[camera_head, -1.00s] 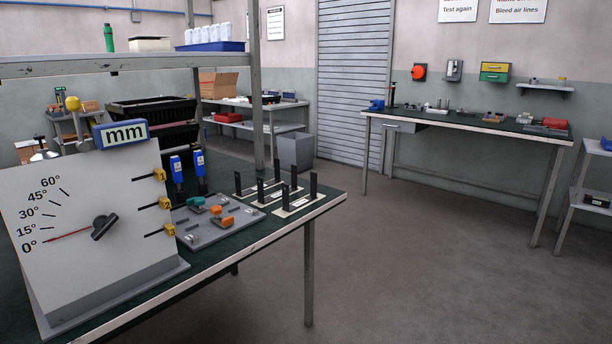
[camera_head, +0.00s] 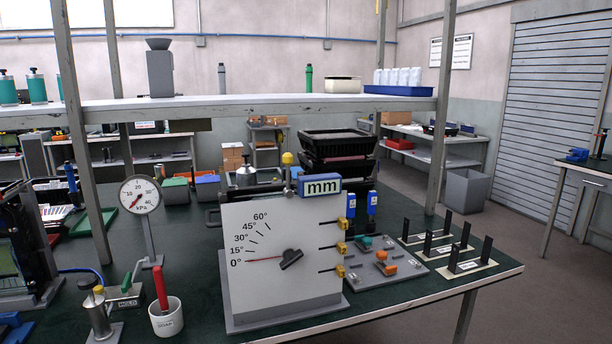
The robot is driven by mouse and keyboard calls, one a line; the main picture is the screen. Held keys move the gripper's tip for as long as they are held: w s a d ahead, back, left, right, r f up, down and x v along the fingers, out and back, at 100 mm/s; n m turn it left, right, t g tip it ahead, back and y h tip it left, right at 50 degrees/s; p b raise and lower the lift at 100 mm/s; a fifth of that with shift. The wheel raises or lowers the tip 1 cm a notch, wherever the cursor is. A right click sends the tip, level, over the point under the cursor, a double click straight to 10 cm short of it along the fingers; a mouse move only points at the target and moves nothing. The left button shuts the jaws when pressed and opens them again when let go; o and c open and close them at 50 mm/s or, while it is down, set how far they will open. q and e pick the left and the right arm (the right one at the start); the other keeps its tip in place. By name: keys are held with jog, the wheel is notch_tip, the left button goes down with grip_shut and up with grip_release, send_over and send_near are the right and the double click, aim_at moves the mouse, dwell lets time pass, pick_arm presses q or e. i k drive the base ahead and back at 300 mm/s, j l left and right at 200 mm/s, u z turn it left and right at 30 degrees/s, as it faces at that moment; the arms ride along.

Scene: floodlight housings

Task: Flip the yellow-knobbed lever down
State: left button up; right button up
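A round yellow knob (camera_head: 287,158) stands on a short upright stem at the top edge of the grey angle panel (camera_head: 250,285), just left of the "mm" sign (camera_head: 320,185). The foot of the stem is hidden or too small to make out. The panel has a dial marked 0° to 60° with a dark pointer knob (camera_head: 291,259), its red needle at 0°. Another small yellow top (camera_head: 98,289) sits on a metal cylinder at the lower left. Neither of my grippers is in view.
Left of the panel stand a kPa gauge (camera_head: 140,196), a white cup (camera_head: 166,318) with a red handle in it and a green-handled device (camera_head: 126,292). Right are a plate with coloured knobs (camera_head: 380,262) and black uprights (camera_head: 453,257). A shelf (camera_head: 240,107) spans above.

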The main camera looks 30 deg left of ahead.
aim_at(288, 159)
jog(key=i+l, duration=0.95)
jog(key=u, duration=3.3)
jog(key=i+l, duration=0.2)
jog(key=l, duration=0.25)
